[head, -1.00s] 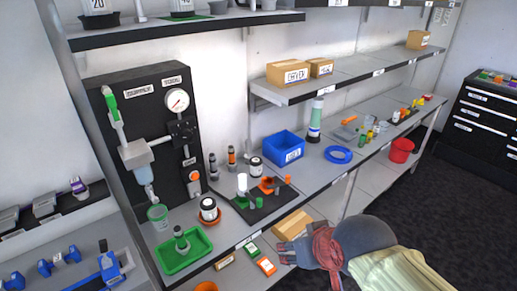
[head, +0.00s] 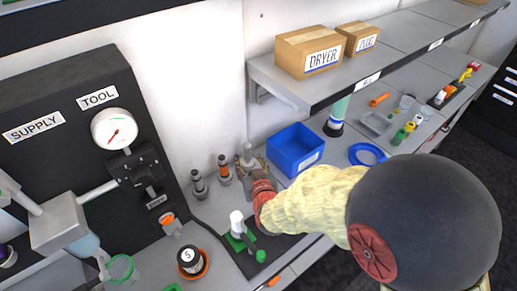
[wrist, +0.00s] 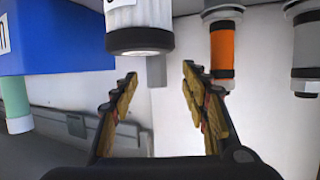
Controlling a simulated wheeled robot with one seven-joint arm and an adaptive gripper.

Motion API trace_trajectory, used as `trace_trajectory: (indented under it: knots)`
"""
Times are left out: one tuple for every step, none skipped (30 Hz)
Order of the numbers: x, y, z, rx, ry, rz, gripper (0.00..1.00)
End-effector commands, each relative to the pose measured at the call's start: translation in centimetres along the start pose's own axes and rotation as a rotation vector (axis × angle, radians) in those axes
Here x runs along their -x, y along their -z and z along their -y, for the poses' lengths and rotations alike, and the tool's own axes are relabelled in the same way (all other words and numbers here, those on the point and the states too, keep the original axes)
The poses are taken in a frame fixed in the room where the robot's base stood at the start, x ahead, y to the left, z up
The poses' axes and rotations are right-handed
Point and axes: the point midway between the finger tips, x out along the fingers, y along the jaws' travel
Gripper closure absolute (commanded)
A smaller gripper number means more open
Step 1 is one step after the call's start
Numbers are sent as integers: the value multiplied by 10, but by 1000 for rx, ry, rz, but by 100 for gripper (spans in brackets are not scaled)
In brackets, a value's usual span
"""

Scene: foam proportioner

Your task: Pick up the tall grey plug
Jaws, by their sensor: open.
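A light grey plug (head: 247,154) stands upright on the bench in the head view, between an orange-banded plug and the blue bin. In the wrist view, which looks inverted, a plain grey shaft (wrist: 156,70) shows between the fingertips, partly hidden by a white jar with a black lid (wrist: 140,22); it appears to be the same plug. My gripper (head: 252,163) is open at the grey plug, its fingers (wrist: 160,74) spread on either side in the picture. I cannot tell whether they touch it.
The orange-banded plug (head: 224,169) and a black-banded grey plug (head: 198,184) stand close on the left. The blue bin (head: 295,150) is close on the right. The upper shelf (head: 340,82) overhangs behind.

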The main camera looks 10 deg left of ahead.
Motion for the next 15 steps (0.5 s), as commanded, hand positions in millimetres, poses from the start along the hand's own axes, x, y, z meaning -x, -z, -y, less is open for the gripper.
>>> trace_trajectory:
  knots:
    - [-5,-1,0,0,0,-1,54]
    - [-8,-1,0,0,-1,-1,54]
    - [-13,-1,-1,0,-1,-1,54]
    - [-16,-1,-1,0,-1,0,54]
    - [-19,-1,-1,0,-1,0,54]
    - [-23,-1,-1,0,-1,-1,54]
    - [-25,-1,-2,0,-1,-1,54]
    - [-28,-1,-3,0,-1,-1,54]
    - [-33,-1,-4,0,-2,-1,54]
    - [-37,0,-5,0,-2,-1,54]
    - [-42,0,-6,-1,-2,-1,54]
    - [-48,-1,-7,-1,-2,0,54]
    - [-52,-1,-8,0,-2,0,54]
    - [-57,0,-8,0,-2,-1,54]
    - [-62,0,-8,0,-1,-1,54]
